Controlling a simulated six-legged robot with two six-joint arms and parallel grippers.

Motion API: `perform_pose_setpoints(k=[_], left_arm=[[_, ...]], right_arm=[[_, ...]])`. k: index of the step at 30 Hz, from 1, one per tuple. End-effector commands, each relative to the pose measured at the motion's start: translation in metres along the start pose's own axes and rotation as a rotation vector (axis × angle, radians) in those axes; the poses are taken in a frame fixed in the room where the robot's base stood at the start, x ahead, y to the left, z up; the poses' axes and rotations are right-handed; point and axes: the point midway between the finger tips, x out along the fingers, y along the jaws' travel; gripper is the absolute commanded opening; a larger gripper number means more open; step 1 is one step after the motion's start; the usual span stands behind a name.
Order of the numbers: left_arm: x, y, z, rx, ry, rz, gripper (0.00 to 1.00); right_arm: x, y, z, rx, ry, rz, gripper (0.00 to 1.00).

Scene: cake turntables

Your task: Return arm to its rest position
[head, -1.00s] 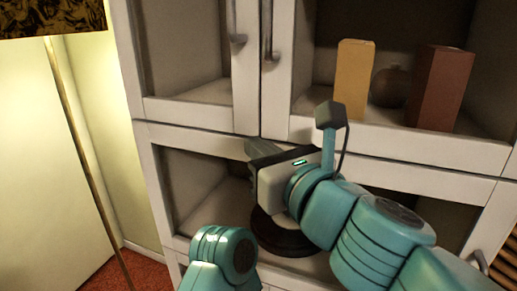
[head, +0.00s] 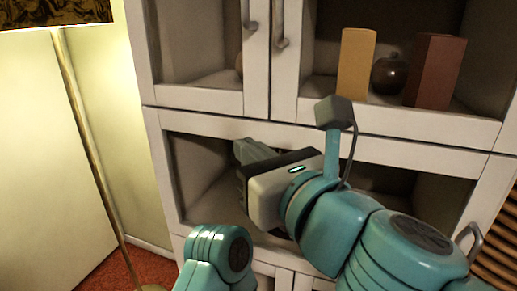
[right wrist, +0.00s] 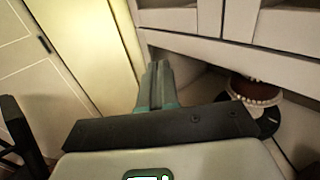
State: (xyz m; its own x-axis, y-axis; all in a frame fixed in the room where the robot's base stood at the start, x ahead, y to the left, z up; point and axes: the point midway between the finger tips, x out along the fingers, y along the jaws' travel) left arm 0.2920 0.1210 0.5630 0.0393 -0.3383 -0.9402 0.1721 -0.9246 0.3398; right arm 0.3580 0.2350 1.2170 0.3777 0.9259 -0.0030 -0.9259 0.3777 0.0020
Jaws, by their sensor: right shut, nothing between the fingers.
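My right gripper (head: 252,150) is in front of the cabinet's open lower compartment, its fingers pointing up and left. In the right wrist view its fingers (right wrist: 157,85) are pressed together with nothing between them. A dark reddish cake with white beads round its edge (right wrist: 255,92) sits on a dark turntable (right wrist: 268,122) in the compartment, right of the fingers and apart from them. In the head view my right gripper and arm hide most of this. A teal link of my left arm shows at the bottom; its gripper is out of view.
The white cabinet (head: 225,122) fills the middle and right. Its upper shelf holds a tan box (head: 356,65), a dark round vase (head: 389,76) and a brown box (head: 434,72). A lamp pole (head: 88,150) stands at left. Red carpet (head: 120,275) shows at lower left.

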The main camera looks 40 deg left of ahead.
Motion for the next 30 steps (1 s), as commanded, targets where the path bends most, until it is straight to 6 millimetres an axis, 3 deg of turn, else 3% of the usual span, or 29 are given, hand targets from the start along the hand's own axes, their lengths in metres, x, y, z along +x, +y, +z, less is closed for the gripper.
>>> perform_pose_setpoints(k=[9, 17, 20, 23, 26, 30], left_arm=[[0.012, -0.004, 0.000, 0.000, 0.000, 0.000, 0.89], [0.012, -0.004, 0.000, 0.000, 0.000, 0.000, 0.89], [0.010, -0.004, 0.000, 0.000, 0.000, 0.000, 0.89], [0.005, -0.002, 0.000, 0.000, 0.000, 0.000, 0.89], [-0.004, 0.002, 0.000, 0.000, 0.000, 0.000, 0.89], [-0.016, 0.006, 0.000, 0.000, 0.000, 0.000, 0.89]], right_arm=[[-0.031, 0.038, 0.000, 0.000, -0.001, 0.001, 0.00], [-0.035, 0.043, 0.001, -0.001, -0.001, -0.001, 0.00], [-0.031, 0.034, -0.009, -0.026, 0.024, -0.017, 0.00], [-0.023, 0.005, -0.042, -0.122, 0.110, -0.066, 0.00], [-0.018, -0.043, -0.100, -0.286, 0.265, -0.123, 0.00], [-0.035, -0.114, -0.196, -0.544, 0.528, -0.142, 0.00]])
